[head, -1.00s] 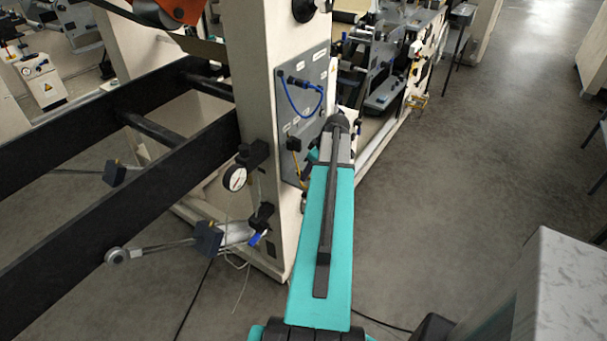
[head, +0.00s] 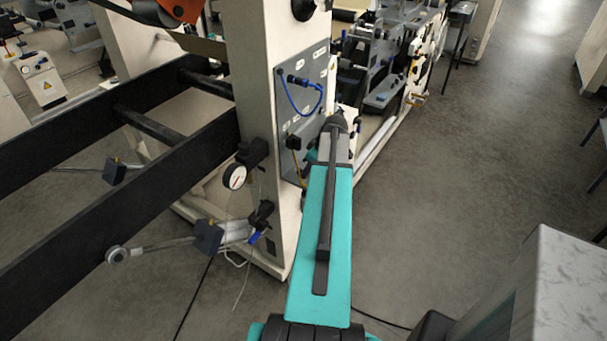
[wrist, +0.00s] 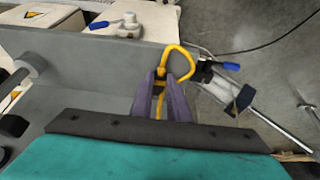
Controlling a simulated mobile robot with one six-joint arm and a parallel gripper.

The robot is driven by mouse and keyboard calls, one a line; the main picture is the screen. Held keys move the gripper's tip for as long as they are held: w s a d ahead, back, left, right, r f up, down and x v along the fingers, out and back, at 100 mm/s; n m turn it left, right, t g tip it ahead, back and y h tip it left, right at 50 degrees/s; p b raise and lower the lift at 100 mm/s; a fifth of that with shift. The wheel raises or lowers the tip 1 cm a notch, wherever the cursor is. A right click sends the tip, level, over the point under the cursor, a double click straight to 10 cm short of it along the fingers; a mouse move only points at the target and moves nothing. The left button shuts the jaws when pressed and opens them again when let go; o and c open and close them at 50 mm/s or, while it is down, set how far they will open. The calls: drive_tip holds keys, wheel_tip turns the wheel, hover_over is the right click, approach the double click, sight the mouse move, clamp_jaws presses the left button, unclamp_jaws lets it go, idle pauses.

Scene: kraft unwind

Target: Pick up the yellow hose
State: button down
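The yellow hose (wrist: 184,53) forms a bent loop in the wrist view, just beyond my fingertips. A lower stretch of it and a dark fitting show between my fingers. In the head view only a short piece of the hose (head: 297,165) shows, below a black fitting on the grey panel (head: 316,100). My gripper (wrist: 166,82) has its two purple fingers on either side of the hose, with a gap between them. I cannot tell whether either finger touches it. In the head view my teal arm hides most of the gripper.
A blue hose (head: 303,100) loops on the panel above. A dial gauge (head: 234,177) and a metal rod (head: 165,246) with a blue-handled fitting stand left of my arm. Dark rails extend left. The floor on the right (head: 460,190) is open.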

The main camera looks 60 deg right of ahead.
drive_tip(key=shift+r, duration=0.1)
idle(0.3)
drive_tip(key=shift+r+b, duration=0.75)
drive_tip(key=shift+r, duration=0.75)
drive_tip(key=s+d+r+b, duration=0.1)
drive_tip(key=s+d+b, duration=0.1)
drive_tip(key=d, duration=0.5)
drive_tip(key=s+d+b, duration=0.2)
drive_tip(key=s+d, duration=0.3)
drive_tip(key=d, duration=0.2)
drive_tip(key=shift+s+r, duration=0.25)
drive_tip(key=shift+r, duration=0.15)
drive_tip(key=shift+s+d, duration=0.1)
